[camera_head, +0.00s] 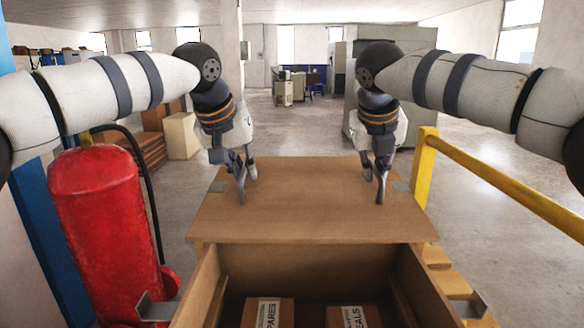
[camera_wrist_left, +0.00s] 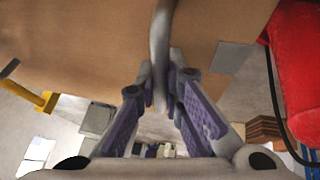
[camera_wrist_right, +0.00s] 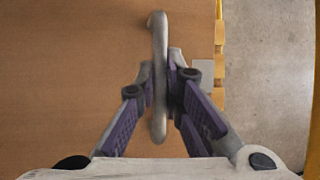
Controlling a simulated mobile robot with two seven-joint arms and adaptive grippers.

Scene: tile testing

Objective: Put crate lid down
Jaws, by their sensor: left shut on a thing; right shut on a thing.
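The crate lid (camera_head: 310,205) is a flat brown board with grey metal handles and small metal plates near its sides. It lies level over the far part of the open wooden crate (camera_head: 432,290), whose near part is uncovered. My left gripper (camera_head: 245,180) is shut on the lid's left handle (camera_wrist_left: 160,60). My right gripper (camera_head: 379,178) is shut on the lid's right handle (camera_wrist_right: 159,75). Whether the lid touches the crate's rim cannot be told.
Inside the crate are boxes labelled with letters, one at left (camera_head: 268,312) and one at right (camera_head: 353,316). A red cylinder (camera_head: 105,235) stands close at left. A yellow railing (camera_head: 500,190) runs along the right. Open floor lies beyond the lid.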

